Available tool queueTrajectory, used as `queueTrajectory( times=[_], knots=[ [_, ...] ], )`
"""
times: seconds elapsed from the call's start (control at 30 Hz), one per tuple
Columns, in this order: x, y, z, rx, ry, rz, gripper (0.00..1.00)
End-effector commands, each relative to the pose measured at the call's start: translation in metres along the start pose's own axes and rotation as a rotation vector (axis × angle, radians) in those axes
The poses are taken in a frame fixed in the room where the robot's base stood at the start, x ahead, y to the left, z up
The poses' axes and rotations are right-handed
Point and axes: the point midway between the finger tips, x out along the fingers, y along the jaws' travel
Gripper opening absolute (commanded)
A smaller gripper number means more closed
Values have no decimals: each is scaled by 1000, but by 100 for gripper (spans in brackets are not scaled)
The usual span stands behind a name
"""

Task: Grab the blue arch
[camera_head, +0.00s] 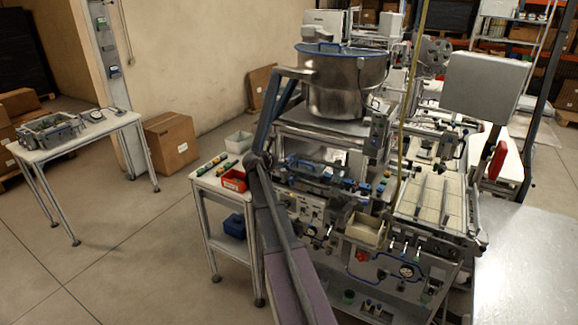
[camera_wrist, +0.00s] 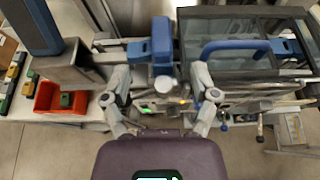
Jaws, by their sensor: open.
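The blue arch (camera_wrist: 235,43) is a rounded blue handle on a dark, glass-like cover, right of centre in the wrist view. In the head view a small blue curved handle (camera_head: 303,161) on the front of the machine looks like the same arch. My gripper (camera_wrist: 160,97) is open, with its two grey fingers spread and nothing between them. In the wrist view the arch lies above and to the right of the fingers, apart from them. In the head view I cannot make out my gripper clearly.
A blue block (camera_wrist: 162,42) on a rail stands left of the arch. A red bin (camera_wrist: 62,99) lies on the side table at the left. A steel bowl (camera_head: 342,82) tops the machine. Open floor (camera_head: 120,250) lies to the left.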

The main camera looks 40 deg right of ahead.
Motion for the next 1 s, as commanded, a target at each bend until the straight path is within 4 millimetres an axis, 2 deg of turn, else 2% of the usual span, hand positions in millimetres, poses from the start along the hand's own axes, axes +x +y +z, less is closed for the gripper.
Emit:
queueTrajectory(
  times=[0.03, 0.1, 0.23, 0.77, 1.0],
  knots=[
    [12, 1, -2, 1, 0, -1, 77],
    [21, 1, -2, 0, 0, 0, 77],
    [33, 1, -1, 0, 1, 1, 77],
    [40, 0, 0, 0, 1, 1, 77],
    [61, -1, -2, 1, 0, 1, 77]
  ],
)
